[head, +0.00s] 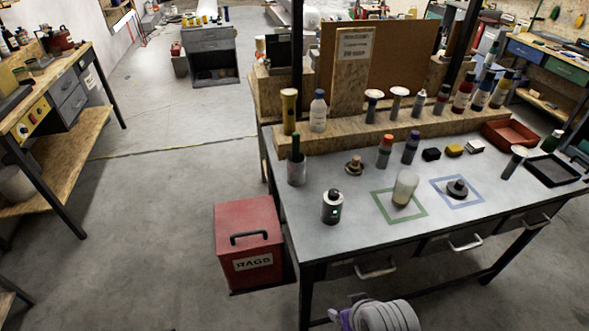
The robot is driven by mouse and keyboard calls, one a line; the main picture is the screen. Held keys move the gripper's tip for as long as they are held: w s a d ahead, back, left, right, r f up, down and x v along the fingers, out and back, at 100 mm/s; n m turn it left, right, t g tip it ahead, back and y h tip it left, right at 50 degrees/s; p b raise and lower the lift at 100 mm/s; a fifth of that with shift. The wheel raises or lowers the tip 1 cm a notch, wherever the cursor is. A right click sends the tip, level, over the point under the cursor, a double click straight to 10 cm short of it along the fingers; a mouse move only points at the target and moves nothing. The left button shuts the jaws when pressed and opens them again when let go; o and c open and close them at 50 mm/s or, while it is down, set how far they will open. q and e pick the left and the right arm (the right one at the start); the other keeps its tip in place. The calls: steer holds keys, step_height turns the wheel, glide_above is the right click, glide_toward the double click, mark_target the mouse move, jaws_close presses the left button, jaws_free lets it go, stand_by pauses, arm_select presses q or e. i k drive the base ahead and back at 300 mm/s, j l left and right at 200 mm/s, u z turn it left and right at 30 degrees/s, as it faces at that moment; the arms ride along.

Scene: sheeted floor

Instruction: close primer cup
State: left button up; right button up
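A pale translucent cup (404,188) stands inside the green square outline (421,211) on the grey workbench (365,235); I take it for the primer cup. I cannot make out its rim clearly. A dark round lid-like piece with a knob (457,189) lies inside the blue square outline (474,201), to the right of the cup and apart from it. A similar brownish knobbed piece (354,167) lies farther back on the bench.
A dark-and-white canister (332,207) and a holder (296,172) stand left of the cup. Bottles line the wooden shelf (345,137) behind. A red rags bin (249,243) stands left of the bench. A grey ribbed object (385,316), unclear, shows at the bottom edge.

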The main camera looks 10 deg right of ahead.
mark_target(406, 183)
steer(key=z, duration=1.35)
